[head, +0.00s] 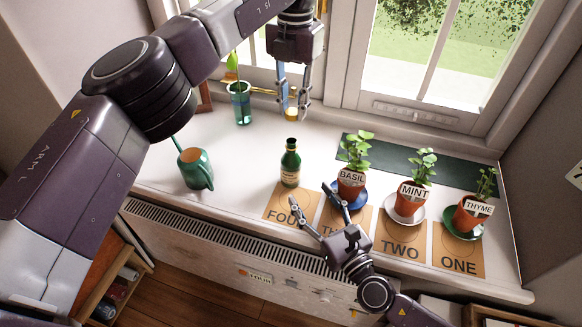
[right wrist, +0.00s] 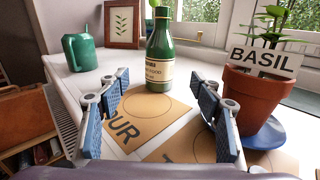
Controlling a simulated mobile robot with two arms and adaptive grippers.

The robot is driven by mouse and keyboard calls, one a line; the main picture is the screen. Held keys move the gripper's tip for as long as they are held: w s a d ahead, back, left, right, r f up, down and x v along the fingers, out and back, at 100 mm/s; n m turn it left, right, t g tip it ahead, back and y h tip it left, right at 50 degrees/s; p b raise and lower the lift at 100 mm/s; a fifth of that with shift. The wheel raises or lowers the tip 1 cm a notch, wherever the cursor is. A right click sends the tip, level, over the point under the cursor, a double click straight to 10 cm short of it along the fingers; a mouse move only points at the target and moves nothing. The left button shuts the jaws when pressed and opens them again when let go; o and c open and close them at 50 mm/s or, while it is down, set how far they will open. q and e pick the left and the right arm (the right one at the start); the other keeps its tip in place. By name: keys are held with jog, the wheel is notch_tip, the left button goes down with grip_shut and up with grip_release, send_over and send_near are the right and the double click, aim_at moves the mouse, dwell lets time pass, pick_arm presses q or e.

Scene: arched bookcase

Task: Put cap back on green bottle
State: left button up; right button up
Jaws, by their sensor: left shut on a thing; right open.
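The green bottle (head: 290,165) stands upright on the white sill, behind the card marked FOUR. My left gripper (head: 291,108) is above and behind the bottle, shut on a small golden piece (head: 292,114) that looks like the cap. The piece is apart from the bottle; its details are too small to see. My right gripper (head: 310,196) is open and empty, low in front of the bottle. Its fingers (right wrist: 160,95) spread either side of the bottle in the right wrist view, not touching it.
A basil pot (head: 350,186) stands close right of the bottle, with mint (head: 410,203) and thyme (head: 471,216) pots beyond. A green watering can (head: 195,169) is at left. A glass with a stem (head: 241,105) stands near the window. Sill between can and bottle is clear.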

aim_at(296, 174)
jog(key=x, duration=1.1)
jog(key=shift+w+a, duration=0.1)
jog(key=shift+w, duration=0.05)
grip_shut()
